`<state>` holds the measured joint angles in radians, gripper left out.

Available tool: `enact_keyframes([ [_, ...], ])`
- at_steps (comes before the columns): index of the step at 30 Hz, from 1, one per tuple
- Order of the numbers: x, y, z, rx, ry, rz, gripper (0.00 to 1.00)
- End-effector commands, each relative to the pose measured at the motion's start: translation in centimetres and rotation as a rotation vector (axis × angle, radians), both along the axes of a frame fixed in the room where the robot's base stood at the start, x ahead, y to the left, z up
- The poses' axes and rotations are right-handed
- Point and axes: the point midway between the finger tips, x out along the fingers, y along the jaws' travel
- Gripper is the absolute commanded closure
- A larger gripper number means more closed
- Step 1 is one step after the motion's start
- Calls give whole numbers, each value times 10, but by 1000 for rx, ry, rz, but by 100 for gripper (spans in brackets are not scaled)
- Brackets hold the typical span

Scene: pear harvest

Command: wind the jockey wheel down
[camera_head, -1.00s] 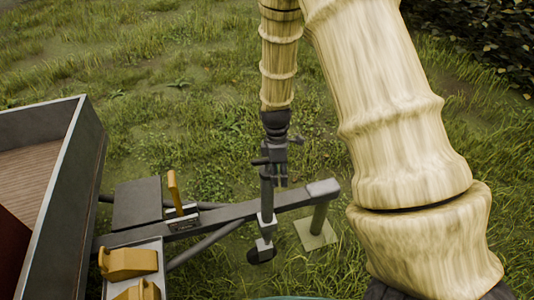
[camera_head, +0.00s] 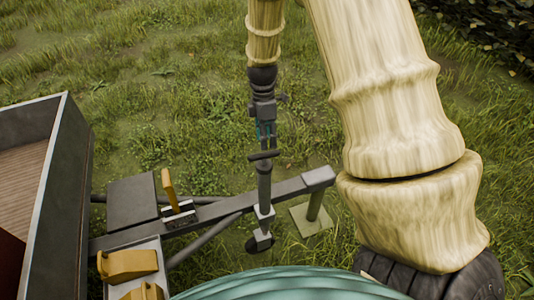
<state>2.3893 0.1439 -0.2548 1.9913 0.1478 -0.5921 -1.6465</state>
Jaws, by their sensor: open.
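The jockey wheel's upright dark tube (camera_head: 264,186) stands at the side of the grey drawbar, with a crank handle (camera_head: 263,155) across its top. A light grey clamp (camera_head: 264,213) holds the tube at the drawbar, and the dark wheel (camera_head: 259,243) is at its lower end over the grass. My gripper (camera_head: 266,138) points down with its teal fingers open, just above the handle. Whether the fingertips touch the handle I cannot tell. Nothing shows between them.
The drawbar (camera_head: 290,187) ends at a coupling (camera_head: 318,178) over a short post on a square plate (camera_head: 312,219). An orange lever (camera_head: 169,187) stands to the left. Orange wedges (camera_head: 127,264) sit by the trailer box (camera_head: 70,165). Grass behind is open; a dark hedge (camera_head: 485,35) is upper right.

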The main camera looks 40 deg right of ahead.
Motion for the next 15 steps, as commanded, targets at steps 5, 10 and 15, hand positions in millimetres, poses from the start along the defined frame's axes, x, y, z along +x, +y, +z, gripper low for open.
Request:
enact_keyframes([
  [5,-6,1,-23,-1,2,-2,58],
  [10,-10,1,-43,-1,2,-4,58],
  [15,-12,2,-60,0,1,-4,58],
])
